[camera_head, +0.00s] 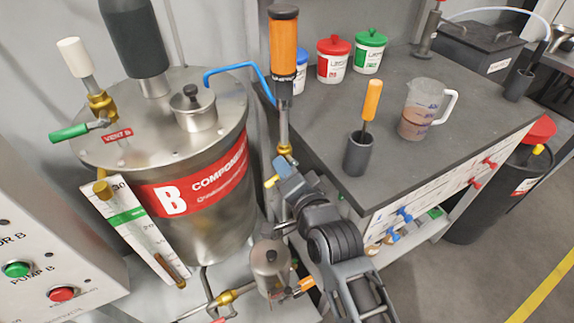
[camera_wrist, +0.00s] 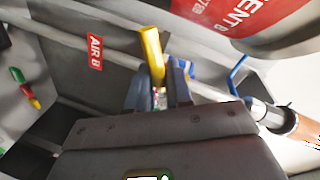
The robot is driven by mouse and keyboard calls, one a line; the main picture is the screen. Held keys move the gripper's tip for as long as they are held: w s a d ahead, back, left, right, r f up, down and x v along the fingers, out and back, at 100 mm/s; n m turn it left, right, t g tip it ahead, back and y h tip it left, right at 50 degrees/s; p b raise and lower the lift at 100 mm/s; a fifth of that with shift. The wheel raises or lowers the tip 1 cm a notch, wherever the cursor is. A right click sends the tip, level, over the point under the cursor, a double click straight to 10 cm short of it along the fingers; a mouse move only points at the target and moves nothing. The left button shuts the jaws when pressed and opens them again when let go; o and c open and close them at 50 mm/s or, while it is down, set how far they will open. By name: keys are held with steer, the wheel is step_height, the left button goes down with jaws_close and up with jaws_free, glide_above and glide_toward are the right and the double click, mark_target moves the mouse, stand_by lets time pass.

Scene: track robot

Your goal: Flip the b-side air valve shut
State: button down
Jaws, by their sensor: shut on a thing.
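My gripper (camera_wrist: 159,88) is at the narrow upright pipe between the Component B tank and the bench. In the wrist view its two fingers are shut on a yellow lever (camera_wrist: 151,52), which sticks out beyond the fingertips. A red AIR B label (camera_wrist: 95,52) is on the surface to the left of the lever. In the head view the yellow lever (camera_head: 271,182) shows as a small tip beside my gripper (camera_head: 281,175). The valve body is mostly hidden by the gripper, and I cannot tell the lever's exact angle to its pipe.
The Component B tank (camera_head: 205,217) stands close on the left, with a green-handled vent valve (camera_head: 70,132) on its lid. An orange-bodied cylinder (camera_head: 284,50) rises above the pipe. The bench (camera_head: 420,165) on the right carries a measuring jug (camera_head: 424,112) and a dark cup (camera_head: 358,157).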

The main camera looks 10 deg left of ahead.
steer(key=m+p, duration=0.1)
steer(key=m, duration=0.1)
steer(key=r+m+g+y+p, duration=0.1)
steer(key=m, duration=0.1)
steer(key=shift+s+m, duration=0.1)
steer(key=shift+m, duration=0.3)
stand_by(0.4)
steer(key=c, duration=1.2)
jaws_free()
steer(key=v, duration=0.7)
steer(key=shift+s+d, duration=0.2)
steer(key=shift+s, duration=0.1)
